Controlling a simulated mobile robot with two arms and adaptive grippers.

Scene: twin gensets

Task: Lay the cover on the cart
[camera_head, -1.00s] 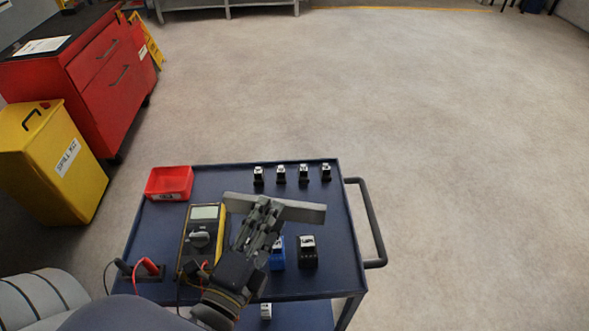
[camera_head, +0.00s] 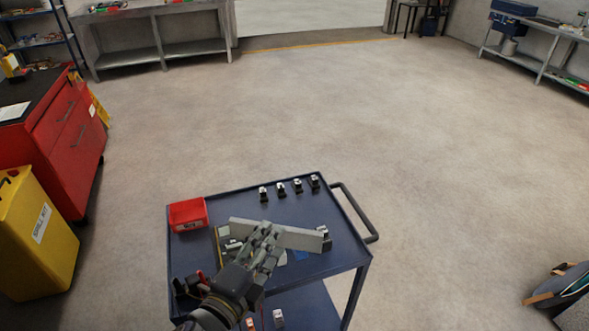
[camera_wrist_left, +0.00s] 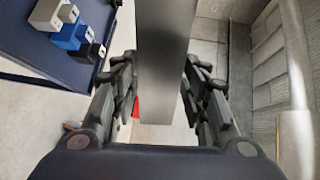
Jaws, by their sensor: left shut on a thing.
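The cover is a flat grey plate (camera_head: 302,239), held above the blue cart (camera_head: 240,198). My left gripper (camera_head: 264,236) is shut on it near its middle. In the left wrist view the plate (camera_wrist_left: 165,60) stands between the two fingers. The cover and gripper hide much of the middle of the cart top, including most of the yellow multimeter. I cannot tell the exact gap between cover and cart. My right gripper is not in view.
A red bin (camera_head: 188,214) sits at the cart's far left corner, with several small black-and-white devices (camera_head: 281,190) along the far edge. The cart handle (camera_head: 356,212) is on the right. A yellow spill kit bin (camera_head: 38,235) and red cabinet (camera_head: 72,140) stand left. Floor beyond is clear.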

